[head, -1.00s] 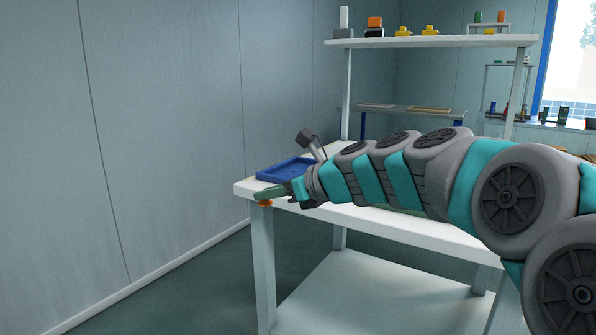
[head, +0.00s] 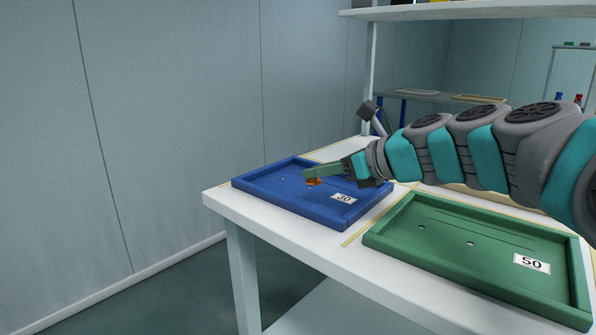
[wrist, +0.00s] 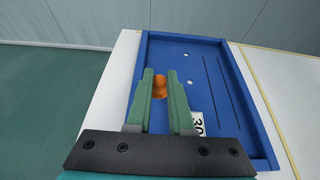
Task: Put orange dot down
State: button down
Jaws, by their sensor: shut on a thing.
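The orange dot (head: 313,182) is a small orange piece at the tips of my gripper (head: 325,176). In the wrist view, the orange dot (wrist: 159,86) sits between the green fingers of my gripper (wrist: 161,88), which are shut on it. The gripper is over the blue tray (head: 266,203), which carries a label reading 30 (head: 343,198). The blue tray (wrist: 210,57) also fills the middle of the wrist view. I cannot tell whether the orange dot touches the tray floor.
A green tray (head: 400,240) labelled 50 (head: 531,263) lies to the right on the white table (head: 225,200). A yellow line (head: 362,229) runs between the trays. A shelf (head: 440,12) spans above the back of the table. The wall is at left.

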send_over(287, 179)
jog(key=shift+s+d+f, duration=0.1)
jog(key=shift+s+f, duration=0.05)
jog(key=shift+f, duration=0.65)
jog(key=shift+f+b, duration=0.65)
jog(key=shift+f, duration=1.1)
jog(key=c, duration=0.8)
grip_release()
jog(key=shift+r, duration=0.1)
jog(key=p+v, duration=0.1)
jog(key=v, duration=1.1)
